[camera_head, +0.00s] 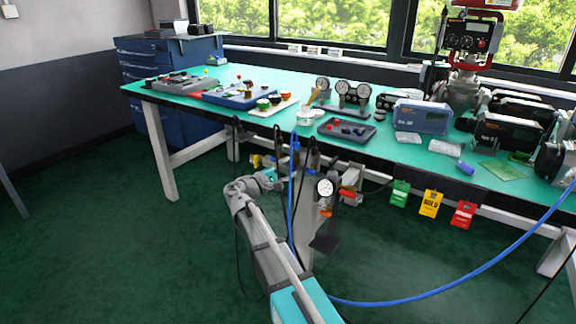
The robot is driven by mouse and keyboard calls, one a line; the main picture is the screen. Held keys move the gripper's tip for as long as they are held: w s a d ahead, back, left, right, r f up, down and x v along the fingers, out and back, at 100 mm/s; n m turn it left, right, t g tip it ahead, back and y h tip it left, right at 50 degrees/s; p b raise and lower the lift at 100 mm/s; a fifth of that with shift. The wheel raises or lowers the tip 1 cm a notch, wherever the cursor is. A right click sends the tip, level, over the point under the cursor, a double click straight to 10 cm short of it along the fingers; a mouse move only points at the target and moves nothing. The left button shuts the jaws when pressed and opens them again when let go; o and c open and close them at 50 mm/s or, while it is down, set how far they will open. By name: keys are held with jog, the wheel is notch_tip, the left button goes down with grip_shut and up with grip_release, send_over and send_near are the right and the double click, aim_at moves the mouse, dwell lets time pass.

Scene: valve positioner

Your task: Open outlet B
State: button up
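Under the front edge of the bench is a small valve assembly with a round white pressure gauge (324,187). A yellow handle (256,161) is at its left, and a red-orange handle (347,193) is at its right. A smaller orange part (326,213) sits below the gauge. No label for outlet B is readable, so I cannot tell which handle belongs to it. My gripper (275,177) is at the left part of the assembly, just below and right of the yellow handle. Its fingers are too small to tell whether they are open or touching anything.
The green-topped bench (240,75) carries gauges, trays and instruments. A blue hose (470,272) runs from the right across the floor and up in front of the assembly. Green, yellow and red tags (430,204) hang from the bench edge. Floor (100,250) at left is clear.

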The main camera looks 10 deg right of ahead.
jog(key=m, duration=0.1)
jog(key=m+p, duration=0.1)
jog(key=m+g+y+p, duration=0.1)
jog(key=shift+r+m, duration=0.25)
jog(key=shift+m, duration=0.05)
jog(key=shift+m+g+y+p, duration=0.3)
jog(key=shift+m+p, duration=0.15)
jog(key=shift+m, duration=0.35)
jog(key=shift+f, duration=0.1)
jog(key=o, duration=1.2)
jog(key=shift+c, duration=0.2)
jog(key=v, duration=1.2)
